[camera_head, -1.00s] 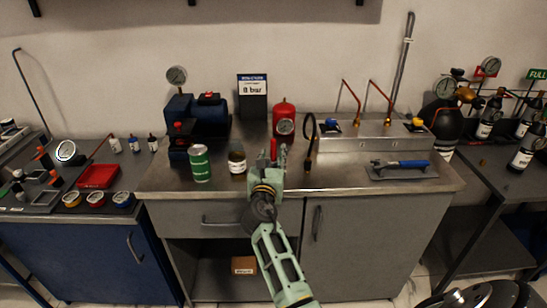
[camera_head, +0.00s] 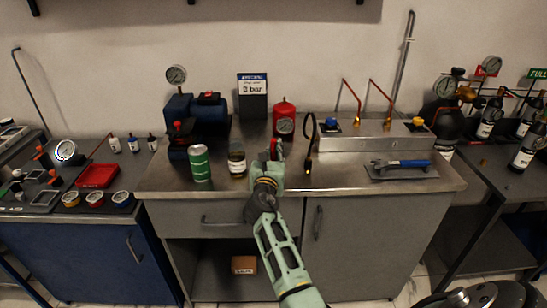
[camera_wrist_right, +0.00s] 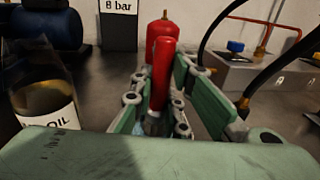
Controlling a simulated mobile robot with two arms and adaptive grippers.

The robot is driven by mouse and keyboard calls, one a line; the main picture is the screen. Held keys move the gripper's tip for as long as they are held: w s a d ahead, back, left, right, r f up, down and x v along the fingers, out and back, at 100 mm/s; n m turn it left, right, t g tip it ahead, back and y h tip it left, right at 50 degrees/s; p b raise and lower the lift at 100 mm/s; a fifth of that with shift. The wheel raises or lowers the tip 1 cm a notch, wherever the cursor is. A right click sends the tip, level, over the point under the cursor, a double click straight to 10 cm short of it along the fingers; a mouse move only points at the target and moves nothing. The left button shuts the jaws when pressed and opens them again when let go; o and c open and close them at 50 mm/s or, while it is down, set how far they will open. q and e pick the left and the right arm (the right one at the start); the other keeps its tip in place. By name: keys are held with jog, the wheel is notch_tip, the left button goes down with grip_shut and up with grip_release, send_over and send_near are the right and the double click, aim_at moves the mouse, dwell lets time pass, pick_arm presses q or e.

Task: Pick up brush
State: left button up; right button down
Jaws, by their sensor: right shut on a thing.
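The brush (camera_wrist_right: 160,75) stands roughly upright with its red handle up, between the fingers of my right gripper (camera_wrist_right: 155,110) in the right wrist view. A metallic part shows below the handle; the lower end is hidden by the gripper. In the head view the red handle (camera_head: 276,148) shows at the fingertips of my right gripper (camera_head: 270,157), over the middle of the steel bench top. The gripper is shut on the brush. I cannot tell whether the brush touches the bench. My left gripper is not in view.
An oil jar (camera_head: 237,160) stands close left of the gripper, with a green can (camera_head: 200,163) beyond it. A black hose (camera_head: 309,150) is close right. A blue-handled trowel (camera_head: 400,166) lies at the right.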

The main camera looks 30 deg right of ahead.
jog(key=shift+r, duration=0.45)
notch_tip(320, 180, up, 4)
jog(key=shift+p, duration=0.9)
jog(key=s+d+r+p, duration=0.1)
jog(key=s+d+r, duration=0.1)
jog(key=d, duration=0.3)
jog(key=s+d+r+p, duration=0.1)
jog(key=s+d+r, duration=0.1)
jog(key=d+r, duration=0.2)
jog(key=shift+s+d, duration=0.3)
jog(key=shift+d, duration=0.55)
